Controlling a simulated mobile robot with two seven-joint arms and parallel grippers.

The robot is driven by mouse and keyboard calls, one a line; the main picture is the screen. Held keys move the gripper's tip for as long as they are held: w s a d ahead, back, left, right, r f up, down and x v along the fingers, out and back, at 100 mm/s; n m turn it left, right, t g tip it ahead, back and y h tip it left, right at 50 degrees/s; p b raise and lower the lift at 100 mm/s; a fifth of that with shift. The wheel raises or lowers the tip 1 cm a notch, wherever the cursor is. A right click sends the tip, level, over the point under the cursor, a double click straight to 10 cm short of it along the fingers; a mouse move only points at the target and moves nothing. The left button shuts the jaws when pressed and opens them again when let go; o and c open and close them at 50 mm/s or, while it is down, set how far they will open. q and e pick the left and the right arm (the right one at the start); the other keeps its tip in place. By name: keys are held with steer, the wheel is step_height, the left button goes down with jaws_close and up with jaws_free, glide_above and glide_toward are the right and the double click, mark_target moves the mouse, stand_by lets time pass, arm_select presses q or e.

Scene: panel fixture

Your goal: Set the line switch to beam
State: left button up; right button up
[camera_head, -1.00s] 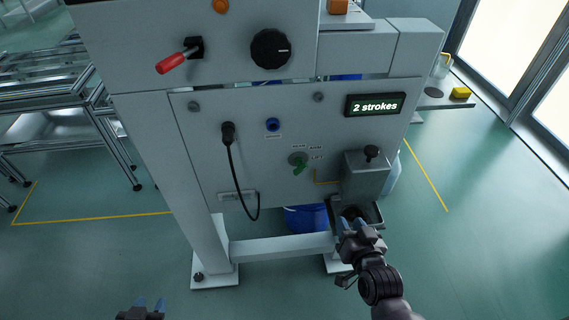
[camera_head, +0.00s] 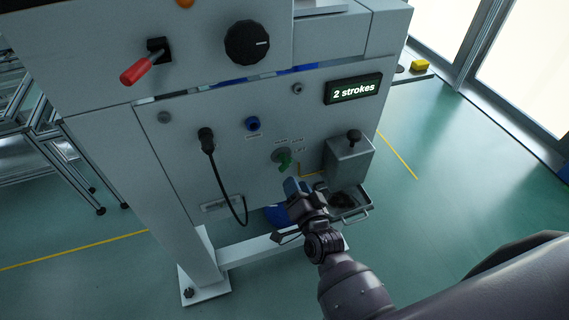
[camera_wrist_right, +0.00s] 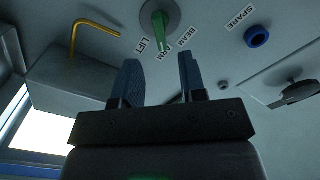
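The line switch (camera_head: 284,159) is a green handle on a round grey plate, low on the grey panel. It also shows at the top of the right wrist view (camera_wrist_right: 160,24), with the labels LIFT, ARM and BEAM around it. My left gripper is out of view.
A grey box with a black knob (camera_head: 350,150) juts out right of the switch, above a small tray (camera_head: 357,212). A yellow bent rod (camera_wrist_right: 96,26) is close by. A black cable (camera_head: 226,185) hangs at left, near a blue SPARE socket (camera_head: 252,124). A display (camera_head: 353,89) reads "2 strokes".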

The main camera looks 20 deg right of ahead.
mark_target(287, 168)
steer(key=w, duration=0.8)
steer(key=shift+w+a, duration=0.1)
steer(key=shift+a, duration=0.05)
steer(key=shift+c, duration=0.3)
jaws_close()
